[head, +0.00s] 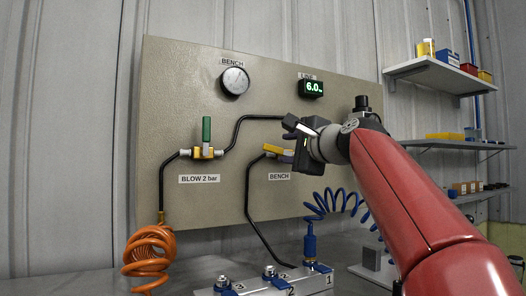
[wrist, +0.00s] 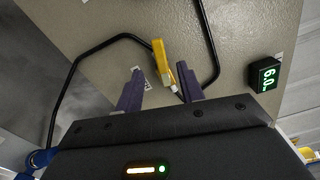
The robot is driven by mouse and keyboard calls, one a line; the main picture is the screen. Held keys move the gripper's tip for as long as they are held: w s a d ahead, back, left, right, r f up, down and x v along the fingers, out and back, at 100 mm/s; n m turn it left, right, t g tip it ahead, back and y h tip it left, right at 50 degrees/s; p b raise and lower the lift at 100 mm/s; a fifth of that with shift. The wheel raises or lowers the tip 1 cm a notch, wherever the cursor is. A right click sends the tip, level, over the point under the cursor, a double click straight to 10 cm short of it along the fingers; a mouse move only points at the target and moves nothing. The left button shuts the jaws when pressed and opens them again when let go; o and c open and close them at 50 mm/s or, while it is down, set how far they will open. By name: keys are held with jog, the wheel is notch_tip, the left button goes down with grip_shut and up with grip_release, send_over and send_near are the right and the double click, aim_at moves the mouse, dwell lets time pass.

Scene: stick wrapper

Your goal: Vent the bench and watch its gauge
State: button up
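The round BENCH gauge (head: 235,80) is at the upper left of the panel; its needle is too small to read surely. The BENCH valve with a yellow handle (head: 273,149) sits above the BENCH label (head: 279,176), partly hidden by my gripper. My gripper (head: 287,157) is close to that valve. In the wrist view its two purple fingers (wrist: 159,70) are apart and empty. The yellow handle (wrist: 159,62) shows between and beyond the fingertips; I cannot tell whether a finger touches it.
A green-handled valve (head: 206,130) labelled BLOW 2 bar stands left, its handle upright. The LINE display (head: 311,87) reads 6.0. Black hoses run over the panel (head: 175,80). An orange coiled hose (head: 149,252) and a numbered manifold (head: 272,282) are below. Shelves (head: 440,76) stand right.

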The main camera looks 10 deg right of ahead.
aim_at(274, 149)
jog(key=p+x, duration=0.4)
jog(key=x, duration=0.2)
jog(key=shift+w+a+r, duration=0.1)
jog(key=shift+w+r, duration=0.05)
jog(key=shift+w, duration=0.2)
jog(key=shift+w+a, duration=0.1)
jog(key=shift+w, duration=0.2)
grip_shut()
